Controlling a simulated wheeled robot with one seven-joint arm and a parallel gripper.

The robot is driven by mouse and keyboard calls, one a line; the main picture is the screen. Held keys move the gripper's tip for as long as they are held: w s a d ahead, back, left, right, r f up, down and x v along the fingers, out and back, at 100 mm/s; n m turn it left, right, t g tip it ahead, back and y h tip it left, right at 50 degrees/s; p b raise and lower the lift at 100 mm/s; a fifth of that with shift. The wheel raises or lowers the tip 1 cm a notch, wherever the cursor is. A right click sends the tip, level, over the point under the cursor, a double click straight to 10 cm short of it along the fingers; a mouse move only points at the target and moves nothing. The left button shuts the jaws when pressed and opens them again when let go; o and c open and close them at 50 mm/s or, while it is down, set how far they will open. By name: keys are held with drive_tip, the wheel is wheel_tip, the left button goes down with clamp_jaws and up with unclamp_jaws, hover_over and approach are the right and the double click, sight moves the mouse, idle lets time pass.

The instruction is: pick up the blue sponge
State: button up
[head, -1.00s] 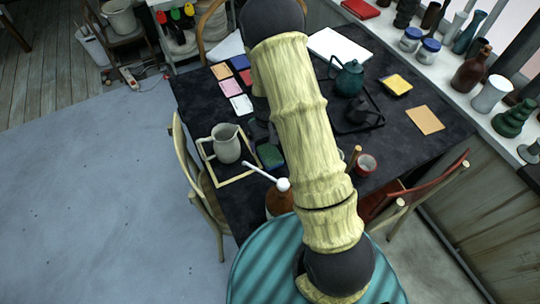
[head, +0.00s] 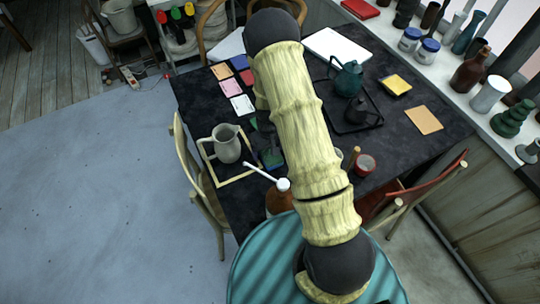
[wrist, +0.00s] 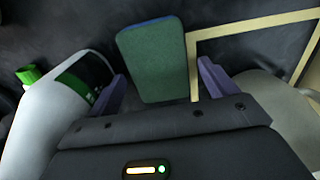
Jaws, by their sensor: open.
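The sponge (wrist: 155,60) lies on the dark table in the wrist view, with a green top face and a blue edge. It lies ahead of and between the two purple fingers of my gripper (wrist: 160,78), which is open with nothing held. Whether the fingers are level with the sponge's sides is hard to tell. In the head view the sponge (head: 271,159) shows as a small blue-green patch right of the grey pitcher, partly covered by my gripper and arm.
A white bottle (wrist: 45,115) with a green cap is close by my left finger. A pale wooden frame (wrist: 193,60) and the grey pitcher (head: 226,146) are on the right side in the wrist view. A brown bottle (head: 279,202) with a white pump stands near the table's front.

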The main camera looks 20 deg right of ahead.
sight(269, 152)
drive_tip(key=shift+c, duration=0.3)
drive_tip(key=c, duration=1.1)
wheel_tip(269, 152, up, 10)
drive_tip(key=b, duration=0.1)
